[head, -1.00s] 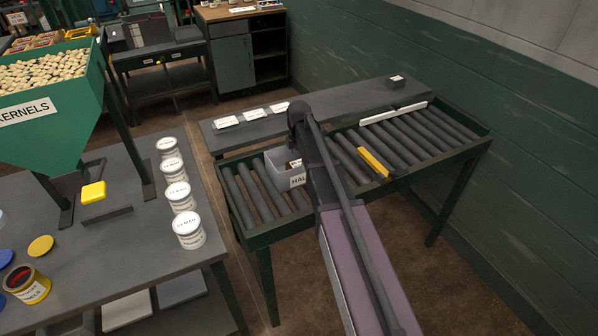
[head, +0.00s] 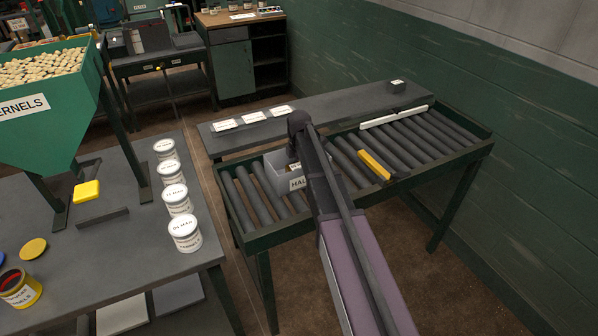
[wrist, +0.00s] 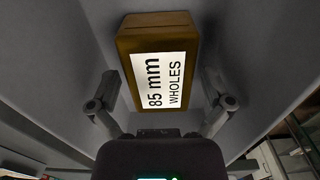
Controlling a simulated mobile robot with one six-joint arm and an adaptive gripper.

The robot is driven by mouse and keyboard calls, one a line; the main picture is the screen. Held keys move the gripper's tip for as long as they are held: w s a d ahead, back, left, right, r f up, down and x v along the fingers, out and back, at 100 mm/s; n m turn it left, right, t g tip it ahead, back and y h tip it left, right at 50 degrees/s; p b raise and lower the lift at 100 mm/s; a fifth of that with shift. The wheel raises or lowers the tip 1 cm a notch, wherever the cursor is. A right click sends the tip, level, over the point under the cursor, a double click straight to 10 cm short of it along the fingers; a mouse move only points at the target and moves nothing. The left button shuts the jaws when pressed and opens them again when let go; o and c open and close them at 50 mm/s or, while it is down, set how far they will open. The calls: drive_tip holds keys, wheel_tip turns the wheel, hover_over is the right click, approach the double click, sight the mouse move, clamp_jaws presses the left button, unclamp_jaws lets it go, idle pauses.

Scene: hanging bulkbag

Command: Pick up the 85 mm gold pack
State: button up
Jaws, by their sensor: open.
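The gold pack (wrist: 187,38) is a box with a white label reading "85 mm WHOLES". In the wrist view it sits inside a grey bin (wrist: 75,45), near the middle of the picture. My gripper (wrist: 160,85) is open, with one finger on each side of the pack's near part; I see gaps between fingers and pack. In the head view the grey bin (head: 270,181), with a label starting "HAL", stands on the roller conveyor. My arm covers its right side, and the pack is mostly hidden there.
The roller conveyor (head: 241,198) has a yellow bar (head: 374,164) and a white strip (head: 393,116) to the right of the bin. A grey shelf (head: 340,110) behind holds white-labelled flat items. Several white tubs (head: 184,233) stand on the left table.

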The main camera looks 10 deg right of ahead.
sight(299, 166)
drive_tip(key=shift+c, duration=0.2)
drive_tip(key=c, duration=1)
drive_tip(key=shift+r, duration=0.1)
wheel_tip(299, 166, up, 10)
drive_tip(key=p, duration=1)
